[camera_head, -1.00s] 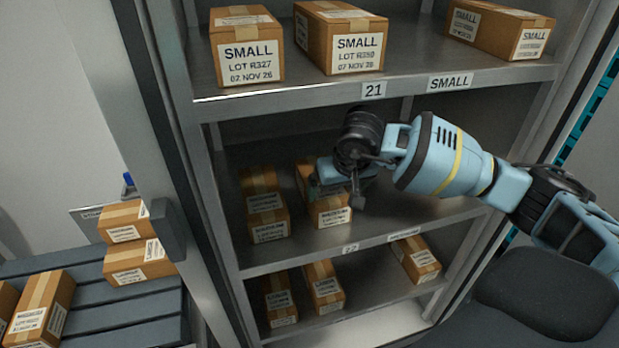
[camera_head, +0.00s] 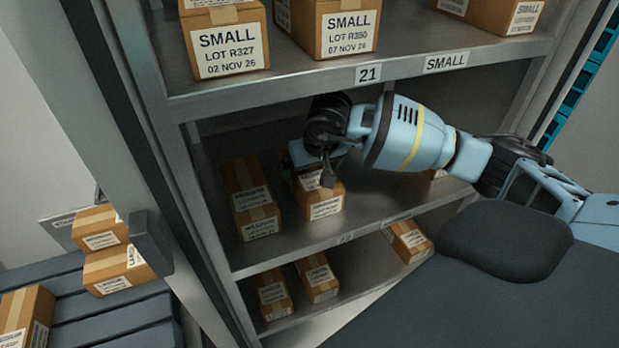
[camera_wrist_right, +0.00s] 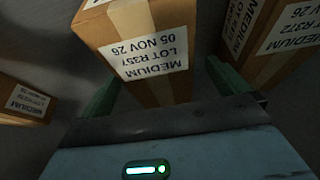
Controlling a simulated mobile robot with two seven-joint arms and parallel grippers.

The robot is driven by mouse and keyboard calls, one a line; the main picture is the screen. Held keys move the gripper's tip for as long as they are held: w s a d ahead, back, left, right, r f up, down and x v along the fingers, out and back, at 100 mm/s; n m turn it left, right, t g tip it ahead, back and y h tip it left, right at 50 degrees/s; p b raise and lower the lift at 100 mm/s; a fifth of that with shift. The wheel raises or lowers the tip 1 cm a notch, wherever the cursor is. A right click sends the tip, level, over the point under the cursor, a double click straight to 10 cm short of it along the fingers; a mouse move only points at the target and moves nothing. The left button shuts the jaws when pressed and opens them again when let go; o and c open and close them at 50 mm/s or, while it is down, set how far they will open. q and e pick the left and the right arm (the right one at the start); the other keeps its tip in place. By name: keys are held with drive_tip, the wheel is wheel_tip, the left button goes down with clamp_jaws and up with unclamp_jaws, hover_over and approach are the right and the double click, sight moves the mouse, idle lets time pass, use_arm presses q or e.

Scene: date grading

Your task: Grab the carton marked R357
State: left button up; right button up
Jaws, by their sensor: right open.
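The carton marked R357 is a brown taped box with a white MEDIUM label. In the right wrist view the carton (camera_wrist_right: 142,50) appears upside down between my gripper's two green fingers. In the head view the carton (camera_head: 324,204) stands on the middle shelf, its top partly hidden by my wrist. My right gripper (camera_wrist_right: 163,88) is open, with a finger on either side of the carton; whether they touch it I cannot tell. In the head view the right gripper (camera_head: 318,172) is at the carton's top. My left gripper is not in view.
Another MEDIUM carton (camera_head: 253,200) stands close to the left on the same shelf; it shows at right in the wrist view (camera_wrist_right: 270,45). A further carton (camera_wrist_right: 25,100) lies on the other side. The shelf board (camera_head: 367,81) labelled 21 is above. Cartons (camera_head: 112,268) sit on a slatted surface at left.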

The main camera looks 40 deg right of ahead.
drive_tip(key=shift+d+x, duration=0.1)
drive_tip(key=shift+x, duration=1.15)
drive_tip(key=shift+d+x, duration=0.15)
drive_tip(key=shift+x, duration=1.15)
drive_tip(key=shift+w+r, duration=0.15)
drive_tip(key=c, duration=1.3)
